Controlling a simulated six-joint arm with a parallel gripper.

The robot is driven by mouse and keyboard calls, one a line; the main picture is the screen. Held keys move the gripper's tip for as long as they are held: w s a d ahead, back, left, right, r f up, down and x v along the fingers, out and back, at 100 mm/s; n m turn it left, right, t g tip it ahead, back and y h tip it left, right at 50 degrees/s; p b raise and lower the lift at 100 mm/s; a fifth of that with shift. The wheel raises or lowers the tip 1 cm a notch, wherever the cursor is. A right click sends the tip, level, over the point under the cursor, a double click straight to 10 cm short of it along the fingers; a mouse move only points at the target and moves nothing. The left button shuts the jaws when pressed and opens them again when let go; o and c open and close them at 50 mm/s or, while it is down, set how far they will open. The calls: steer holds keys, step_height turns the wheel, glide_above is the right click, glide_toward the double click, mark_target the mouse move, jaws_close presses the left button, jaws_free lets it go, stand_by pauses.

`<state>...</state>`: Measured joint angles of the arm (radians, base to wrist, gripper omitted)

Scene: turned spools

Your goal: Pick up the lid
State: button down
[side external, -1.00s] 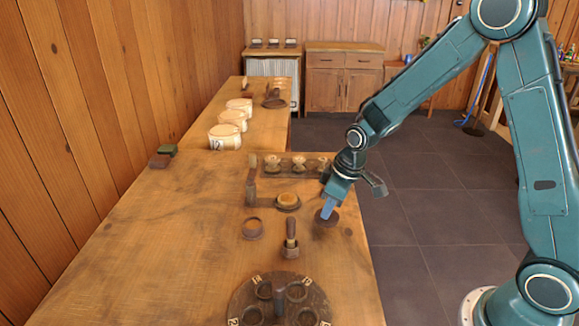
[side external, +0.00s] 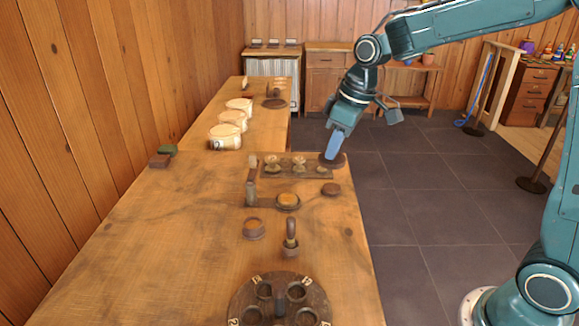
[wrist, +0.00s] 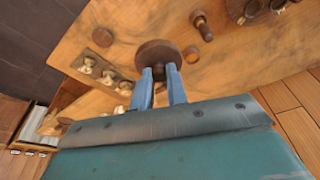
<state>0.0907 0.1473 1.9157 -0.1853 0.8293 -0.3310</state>
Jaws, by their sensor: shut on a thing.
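The lid (wrist: 158,52) is a dark brown disc in the wrist view. My gripper (wrist: 163,72) is shut on it, with a blue finger on either side of its small dark knob. In the side external view my gripper (side external: 333,155) points down and holds the lid (side external: 340,160) at the right end of the spool tray, apparently above the table. The fingers hide part of the lid there.
The dark tray (side external: 318,174) bears several small spools. A small brown disc (side external: 330,189) lies near the table's right edge. A pad on a dish (side external: 288,201), a ring (side external: 253,229), a brush (side external: 291,237) and a round holed stand (side external: 280,302) are nearer.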

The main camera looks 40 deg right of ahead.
stand_by(0.7)
steer(key=shift+w+a+f, duration=0.1)
steer(key=shift+w+a, duration=0.2)
steer(key=shift+w, duration=0.1)
steer(key=w+a+f+n+g+y, duration=0.1)
steer(key=w+a+f+n, duration=0.5)
steer(key=w+a+f, duration=0.3)
steer(key=w+a, duration=0.2)
steer(key=a, duration=0.2)
steer(key=shift+f, duration=0.3)
steer(key=shift+f, duration=2.95)
steer(key=shift+f, duration=0.8)
stand_by(1.0)
